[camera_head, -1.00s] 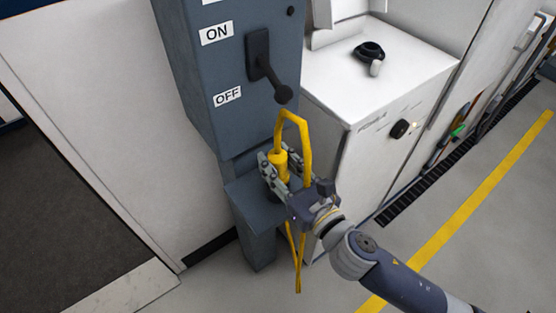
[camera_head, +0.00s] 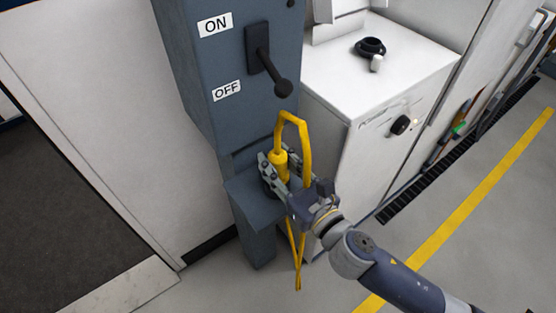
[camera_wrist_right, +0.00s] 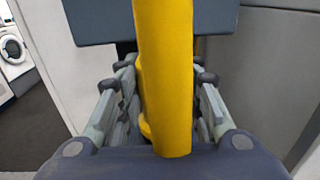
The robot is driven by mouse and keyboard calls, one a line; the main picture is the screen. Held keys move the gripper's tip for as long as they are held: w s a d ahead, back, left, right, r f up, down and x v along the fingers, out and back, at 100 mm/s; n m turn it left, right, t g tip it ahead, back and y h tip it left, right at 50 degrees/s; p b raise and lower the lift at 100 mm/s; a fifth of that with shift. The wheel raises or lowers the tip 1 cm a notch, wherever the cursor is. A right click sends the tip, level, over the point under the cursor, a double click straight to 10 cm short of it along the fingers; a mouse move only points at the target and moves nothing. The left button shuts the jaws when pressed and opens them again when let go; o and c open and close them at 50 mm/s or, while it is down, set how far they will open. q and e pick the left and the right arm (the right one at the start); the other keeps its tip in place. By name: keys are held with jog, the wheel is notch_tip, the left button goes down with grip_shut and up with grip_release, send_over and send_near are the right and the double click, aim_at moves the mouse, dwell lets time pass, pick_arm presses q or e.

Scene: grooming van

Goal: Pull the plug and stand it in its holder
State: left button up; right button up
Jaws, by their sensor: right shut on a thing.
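The yellow plug (camera_head: 279,162) stands roughly upright in front of the grey switch column, just above or at its small ledge (camera_head: 246,192). Its yellow cable loops up over it and hangs down below the gripper. My right gripper (camera_head: 274,170) is shut on the plug, with a finger on each side. In the right wrist view a yellow length (camera_wrist_right: 165,80) crosses in front of the fingers and hides much of the grip. The plug's lower end is hidden by the fingers, so I cannot tell whether it touches the ledge or a holder there. My left gripper is not in view.
A black lever (camera_head: 268,68) with a ball end juts from the column above the plug, between ON and OFF labels. A white cabinet (camera_head: 420,62) stands close on the right, with a black ring-shaped part (camera_head: 370,46) on top and a black fitting (camera_head: 400,125) on its front.

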jog(key=shift+f+b, duration=0.45)
jog(key=shift+f, duration=0.2)
dwell(0.7)
jog(key=o, duration=1.3)
jog(key=shift+s, duration=0.1)
jog(key=v, duration=1.2)
jog(key=shift+f, duration=0.1)
